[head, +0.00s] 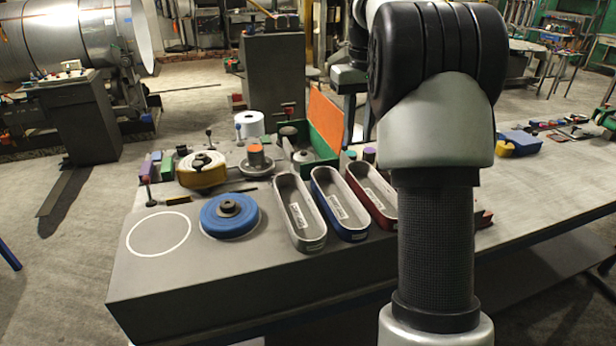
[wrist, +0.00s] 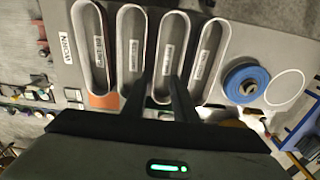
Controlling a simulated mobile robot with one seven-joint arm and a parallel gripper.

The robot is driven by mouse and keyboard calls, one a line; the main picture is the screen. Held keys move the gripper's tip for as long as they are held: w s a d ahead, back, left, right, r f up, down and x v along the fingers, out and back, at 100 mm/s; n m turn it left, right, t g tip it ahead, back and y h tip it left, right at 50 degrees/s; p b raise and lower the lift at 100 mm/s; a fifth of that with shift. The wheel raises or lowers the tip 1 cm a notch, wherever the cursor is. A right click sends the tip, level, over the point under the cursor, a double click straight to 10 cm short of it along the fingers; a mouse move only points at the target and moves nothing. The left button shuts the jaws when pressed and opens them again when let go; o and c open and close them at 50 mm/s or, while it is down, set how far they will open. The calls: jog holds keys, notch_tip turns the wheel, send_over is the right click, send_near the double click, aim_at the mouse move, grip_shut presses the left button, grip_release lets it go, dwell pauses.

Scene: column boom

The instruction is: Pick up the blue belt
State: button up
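The blue belt is a flat round coil (head: 216,224) with a dark hub, lying near the front left of the grey table in the head view. It also shows in the wrist view (wrist: 262,78), right of the long oval trays. My gripper (wrist: 158,77) shows in the wrist view as two dark fingers with a gap between them and nothing held. It is above the oval trays, to the left of the belt and apart from it. In the head view my arm fills the right of centre, and I cannot make out the fingers there.
A white painted circle (head: 159,234) lies left of the belt. A grey oval tray (head: 293,194), a blue one (head: 335,185) and a red one (head: 365,176) stand to its right. A yellow coil (head: 202,176) sits behind it. The table's front edge is clear.

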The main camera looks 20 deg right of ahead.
notch_tip(320, 180, down, 2)
jog(key=w+d, duration=0.1)
jog(key=w, duration=0.1)
jog(key=b, duration=0.1)
send_over(353, 194)
notch_tip(353, 194, down, 11)
jog(key=shift+w+d, duration=0.1)
jog(key=shift+w, duration=0.05)
jog(key=shift+f, duration=3.15)
grip_shut()
